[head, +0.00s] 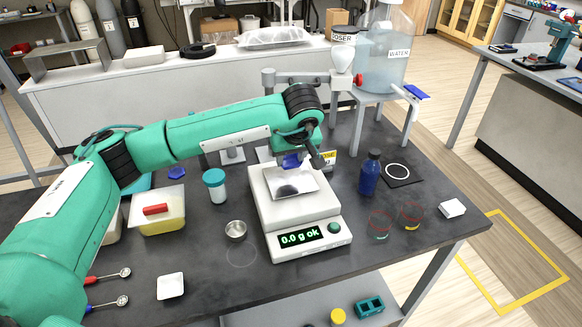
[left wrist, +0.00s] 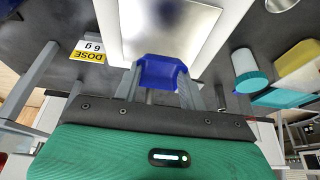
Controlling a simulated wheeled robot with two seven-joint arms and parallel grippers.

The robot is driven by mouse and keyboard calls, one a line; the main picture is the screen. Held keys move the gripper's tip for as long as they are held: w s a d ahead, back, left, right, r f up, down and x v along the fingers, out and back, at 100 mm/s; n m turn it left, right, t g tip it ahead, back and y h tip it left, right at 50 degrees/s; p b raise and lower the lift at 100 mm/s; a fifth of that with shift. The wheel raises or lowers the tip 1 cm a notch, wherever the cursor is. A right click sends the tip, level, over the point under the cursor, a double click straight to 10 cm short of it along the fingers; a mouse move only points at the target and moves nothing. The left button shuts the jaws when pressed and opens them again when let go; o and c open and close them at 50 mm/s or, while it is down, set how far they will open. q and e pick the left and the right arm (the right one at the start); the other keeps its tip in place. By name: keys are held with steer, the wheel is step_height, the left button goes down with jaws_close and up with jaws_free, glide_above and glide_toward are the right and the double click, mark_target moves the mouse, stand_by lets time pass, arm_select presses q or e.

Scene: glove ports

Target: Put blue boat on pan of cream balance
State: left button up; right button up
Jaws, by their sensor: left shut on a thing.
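The cream balance (head: 297,218) stands mid-table, its display reading "0.0 g ok". Its square metal pan (head: 291,184) looks empty, with a bluish reflection; the pan also shows in the left wrist view (left wrist: 190,25). The blue boat (head: 291,161) is in my left gripper (head: 304,160), over the far part of the pan. In the left wrist view the boat (left wrist: 160,73) sits between the two fingers of the gripper (left wrist: 159,88), which is shut on it. A gap to the pan seems to show, but its height is hard to tell. My right gripper is not in view.
A blue bottle (head: 371,174) and two glasses (head: 380,223) stand right of the balance. A teal-lidded jar (head: 215,186), a metal cup (head: 236,230) and a white dish (head: 171,286) are left. A clamp stand and dose sign (head: 328,156) are behind.

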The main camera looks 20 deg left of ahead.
mark_target(292, 168)
arm_select(q)
step_height(292, 168, down, 4)
steer(key=shift+f+p, duration=0.25)
steer(key=shift+p, duration=0.25)
steer(key=shift+f, duration=0.1)
steer(key=shift+f, duration=0.15)
steer(key=o, duration=0.9)
